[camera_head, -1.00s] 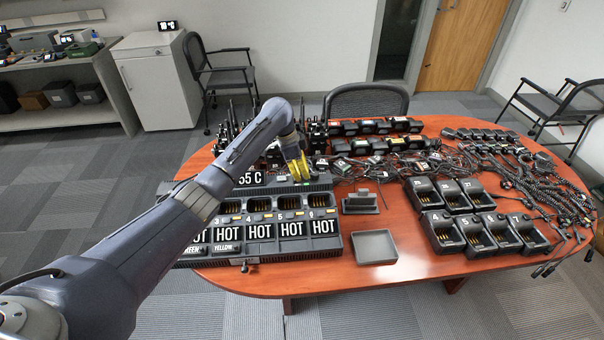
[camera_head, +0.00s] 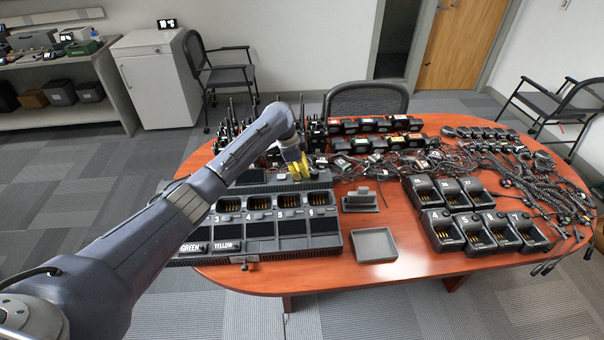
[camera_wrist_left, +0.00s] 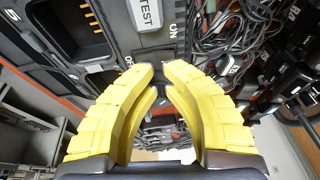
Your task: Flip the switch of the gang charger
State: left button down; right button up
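The gang charger (camera_head: 293,241) is a wide black unit on the left part of the table, with a row of numbered bays and dark display panels along its front. My left gripper (camera_head: 299,168), with yellow fingers, is over the charger's back right end. Beyond the tips are the charger's end (camera_wrist_left: 110,22), a grey TEST button (camera_wrist_left: 149,14) and an ON mark (camera_wrist_left: 174,31). My right gripper is not in view.
A grey tray (camera_head: 375,246) and a small dark stand (camera_head: 360,201) are right of the charger. Single chargers (camera_head: 483,232), cables (camera_head: 530,190) and rows of batteries (camera_head: 375,126) cover the right and back. Radios stand behind my left arm. Bare table shows along the front edge.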

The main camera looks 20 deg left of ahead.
pick_arm(q)
jog(key=shift+w+a, duration=0.15)
jog(key=shift+r, duration=0.7)
jog(key=v, duration=1.2)
jog(key=shift+d+r, duration=0.35)
